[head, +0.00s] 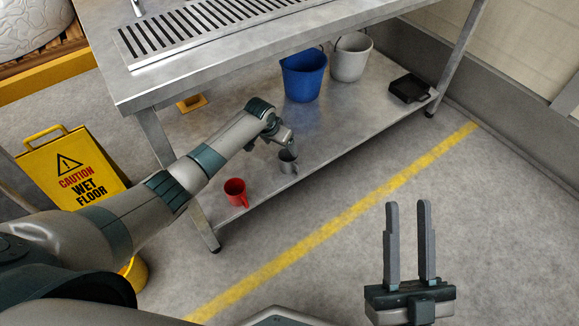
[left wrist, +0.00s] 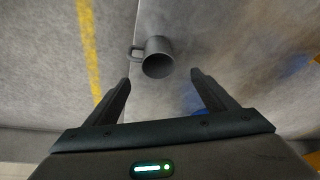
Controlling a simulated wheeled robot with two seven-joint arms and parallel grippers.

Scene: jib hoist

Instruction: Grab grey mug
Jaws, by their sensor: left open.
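The grey mug (head: 287,163) stands on the lower shelf (head: 330,130) of the metal table, near its front edge. In the left wrist view the grey mug (left wrist: 157,58) lies ahead of my left fingers, with its handle toward the left and its open mouth facing the camera. My left gripper (left wrist: 163,88) is open and empty, and the mug is just beyond the fingertips, between their lines. In the head view my left gripper (head: 284,142) is at the mug, its fingers mostly hidden by the wrist. My right gripper (head: 408,204) is open and empty over the floor.
A red mug (head: 235,191) stands on the shelf left of the grey mug. The tabletop (head: 115,75) overhangs the shelf. A yellow caution sign (head: 70,165) stands at left.

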